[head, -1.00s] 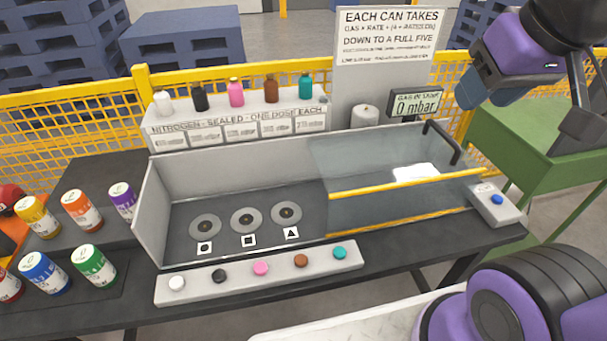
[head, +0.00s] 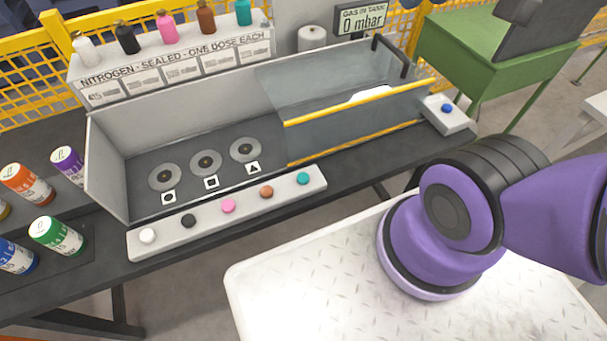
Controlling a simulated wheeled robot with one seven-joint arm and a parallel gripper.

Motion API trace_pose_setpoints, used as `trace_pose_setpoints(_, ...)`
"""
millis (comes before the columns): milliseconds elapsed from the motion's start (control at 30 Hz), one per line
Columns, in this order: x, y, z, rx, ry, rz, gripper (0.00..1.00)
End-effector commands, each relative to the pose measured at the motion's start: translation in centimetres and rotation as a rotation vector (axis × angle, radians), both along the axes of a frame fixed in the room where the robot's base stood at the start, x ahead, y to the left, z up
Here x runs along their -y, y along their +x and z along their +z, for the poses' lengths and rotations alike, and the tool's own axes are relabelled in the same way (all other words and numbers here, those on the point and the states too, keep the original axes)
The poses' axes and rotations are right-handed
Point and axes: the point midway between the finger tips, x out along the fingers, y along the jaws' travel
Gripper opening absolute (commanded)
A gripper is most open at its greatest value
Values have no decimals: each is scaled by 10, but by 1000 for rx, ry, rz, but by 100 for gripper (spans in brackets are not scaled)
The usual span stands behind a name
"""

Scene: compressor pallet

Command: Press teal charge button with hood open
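The teal button (head: 303,179) is at the right end of a pale button strip (head: 205,226) along the front of the bench. White, black, pink and brown buttons sit to its left. The clear hood (head: 345,105) with yellow edges and a black handle (head: 390,57) stands over the right part of the grey bay. The left part, with three round discs (head: 206,162) marked circle, square and triangle, is uncovered. The discs hold no cans. My gripper is out of view; only a purple and black part of my arm shows at right.
Labelled cans (head: 57,236) stand at left. Small bottles (head: 166,27) stand on the nitrogen shelf behind. A gas display (head: 362,18) reads 0 mbar. A blue button (head: 447,108) sits on a box at right. A green cart (head: 480,50) stands behind right.

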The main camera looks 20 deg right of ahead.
Motion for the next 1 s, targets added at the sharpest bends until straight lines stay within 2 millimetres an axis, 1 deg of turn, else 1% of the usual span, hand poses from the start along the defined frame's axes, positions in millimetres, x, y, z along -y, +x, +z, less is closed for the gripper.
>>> trace_pose_setpoints(33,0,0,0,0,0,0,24)
trace_pose_setpoints(133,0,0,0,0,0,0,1)
trace_pose_setpoints(1000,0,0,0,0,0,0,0)
